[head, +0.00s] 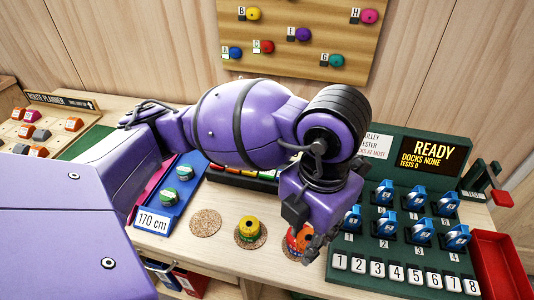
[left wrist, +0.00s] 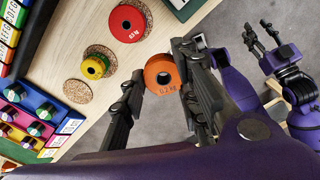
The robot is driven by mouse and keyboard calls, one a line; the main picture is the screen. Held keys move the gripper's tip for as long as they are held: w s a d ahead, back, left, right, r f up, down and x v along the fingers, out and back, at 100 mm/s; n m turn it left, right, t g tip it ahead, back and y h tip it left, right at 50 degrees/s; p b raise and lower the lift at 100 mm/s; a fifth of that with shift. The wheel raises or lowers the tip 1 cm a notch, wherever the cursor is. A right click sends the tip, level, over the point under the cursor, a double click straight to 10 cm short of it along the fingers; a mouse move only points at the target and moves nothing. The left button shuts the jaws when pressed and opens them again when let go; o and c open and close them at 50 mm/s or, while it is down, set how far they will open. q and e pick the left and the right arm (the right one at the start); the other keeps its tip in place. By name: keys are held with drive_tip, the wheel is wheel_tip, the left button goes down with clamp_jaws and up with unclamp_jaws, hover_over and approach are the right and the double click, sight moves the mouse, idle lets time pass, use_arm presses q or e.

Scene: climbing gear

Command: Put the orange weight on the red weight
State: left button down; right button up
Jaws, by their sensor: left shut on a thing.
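The orange weight (left wrist: 151,80), a ring with a central hole, is held between the fingers of my left gripper (left wrist: 160,85). In the head view, it shows partly behind my left gripper (head: 318,245). The red weight (left wrist: 122,30) sits on a cork mat, apart from the orange weight in the left wrist view. In the head view, the red weight (head: 290,243) is mostly hidden behind the orange weight and gripper. My right gripper (left wrist: 262,38) shows at the right of the left wrist view, fingers apart and empty.
A stack with a yellow weight (head: 249,224) on top stands on the middle cork mat. The left cork mat (head: 205,222) is empty. A green panel (head: 376,262) with blue pulleys and numbered keys stands right of the weights. A blue tray (head: 186,199) lies left.

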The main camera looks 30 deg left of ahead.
use_arm(q)
drive_tip(key=w+a+f, duration=0.1)
drive_tip(key=w+f, duration=0.1)
drive_tip(key=w+a+f, duration=0.1)
drive_tip(key=w+f, duration=0.1)
drive_tip(key=w+a+f, duration=0.1)
drive_tip(key=w+f, duration=0.1)
drive_tip(key=shift+w+a+f, duration=0.15)
drive_tip(key=shift+a+f, duration=0.05)
drive_tip(key=shift+f, duration=0.05)
drive_tip(key=shift+w+f+b, duration=0.2)
drive_tip(key=shift+f+b, duration=0.15)
drive_tip(key=shift+f, duration=1.35)
drive_tip(key=shift+f, duration=0.1)
drive_tip(key=c, duration=1.7)
unclamp_jaws()
drive_tip(key=shift+f, duration=0.1)
drive_tip(key=shift+c, duration=0.2)
drive_tip(key=o, duration=0.4)
wheel_tip(320, 180, up, 12)
drive_tip(key=shift+r+p, duration=0.25)
drive_tip(key=shift+p, duration=0.05)
